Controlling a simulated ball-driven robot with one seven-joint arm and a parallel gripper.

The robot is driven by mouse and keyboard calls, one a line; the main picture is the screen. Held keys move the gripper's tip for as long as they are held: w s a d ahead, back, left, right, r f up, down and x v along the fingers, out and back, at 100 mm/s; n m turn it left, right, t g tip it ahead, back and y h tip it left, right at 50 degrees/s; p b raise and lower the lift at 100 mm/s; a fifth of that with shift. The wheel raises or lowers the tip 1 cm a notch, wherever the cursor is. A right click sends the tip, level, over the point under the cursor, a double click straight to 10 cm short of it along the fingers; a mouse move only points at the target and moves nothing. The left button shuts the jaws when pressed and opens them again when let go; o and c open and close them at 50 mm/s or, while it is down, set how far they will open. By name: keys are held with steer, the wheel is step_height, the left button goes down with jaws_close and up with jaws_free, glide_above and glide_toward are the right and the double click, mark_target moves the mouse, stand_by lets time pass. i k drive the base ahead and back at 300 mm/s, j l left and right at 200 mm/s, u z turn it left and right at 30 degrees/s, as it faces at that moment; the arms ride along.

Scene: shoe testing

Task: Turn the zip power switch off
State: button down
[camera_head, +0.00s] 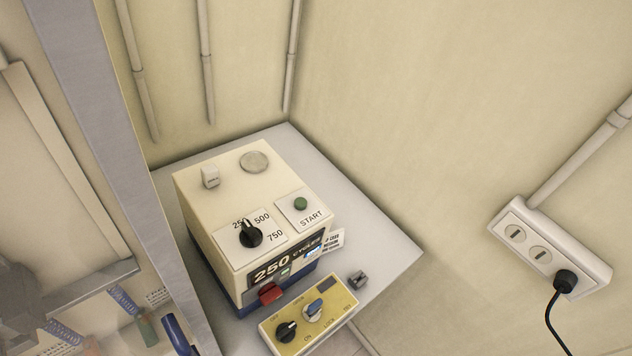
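A yellow control panel (340,313) sits at the front of a grey shelf, below a cream box. It carries a black rotary knob (286,331) on the left and a blue-topped knob (314,308) on a pale round base to its right. Small words around them seem to include ON and LOCK. I cannot read a zip power label, so which knob is that switch is unclear. My gripper is not in view.
The cream box (205,211) has a black dial (250,236), a green START button (300,204), a red part (270,293) and a "250 cycles" display. A grey post (95,110) stands left. A wall socket (545,250) with a plugged cord is right. Shelf space right of the box is mostly clear.

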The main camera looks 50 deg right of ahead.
mark_target(271, 291)
steer(key=k+j+z, duration=0.25)
steer(key=z, duration=0.15)
steer(key=k+j+z, duration=0.6)
steer(key=z, duration=0.15)
steer(key=k+j, duration=0.2)
steer(key=k, duration=0.15)
